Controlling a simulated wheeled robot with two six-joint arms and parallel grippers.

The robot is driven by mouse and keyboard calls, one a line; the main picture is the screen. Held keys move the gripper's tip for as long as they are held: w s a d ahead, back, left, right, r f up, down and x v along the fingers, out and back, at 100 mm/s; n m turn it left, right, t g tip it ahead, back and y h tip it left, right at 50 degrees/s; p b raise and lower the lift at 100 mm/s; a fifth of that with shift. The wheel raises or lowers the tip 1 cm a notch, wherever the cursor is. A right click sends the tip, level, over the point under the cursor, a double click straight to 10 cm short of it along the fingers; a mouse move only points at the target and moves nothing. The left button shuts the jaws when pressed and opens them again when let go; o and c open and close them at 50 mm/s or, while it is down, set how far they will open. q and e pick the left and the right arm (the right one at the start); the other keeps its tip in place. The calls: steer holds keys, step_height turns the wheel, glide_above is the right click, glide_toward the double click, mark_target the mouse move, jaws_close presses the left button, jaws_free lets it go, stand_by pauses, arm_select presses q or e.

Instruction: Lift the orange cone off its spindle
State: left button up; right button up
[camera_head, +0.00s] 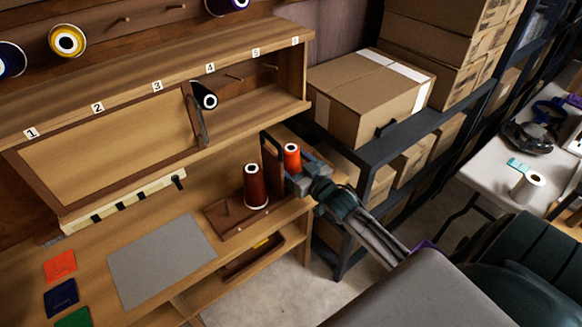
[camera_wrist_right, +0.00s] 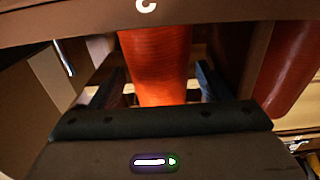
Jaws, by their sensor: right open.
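The orange cone (camera_head: 292,158) stands upright on the bench's right end, its spindle hidden inside it. In the right wrist view the orange cone (camera_wrist_right: 157,65) sits in the middle, between the dark fingers of my right gripper (camera_wrist_right: 157,85). The fingers are open, with a visible gap on each side of the cone. In the head view my right gripper (camera_head: 297,178) reaches in from the lower right to the cone. A dark red cone (camera_head: 256,187) stands close by on a wooden stand (camera_head: 222,219); a red cone also shows at the wrist view's right edge (camera_wrist_right: 290,70). My left gripper is out of view.
A numbered wooden shelf (camera_head: 125,160) stands behind, with a dark cone (camera_head: 203,96) on a peg near 4. A cardboard box (camera_head: 360,100) on a dark rack stands to the right. A grey mat (camera_head: 162,262) and colored squares lie on the bench's left.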

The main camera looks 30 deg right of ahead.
steer(key=shift+w, duration=0.45)
steer(key=c, duration=1.1)
steer(key=shift+c, duration=0.2)
step_height(320, 180, up, 18)
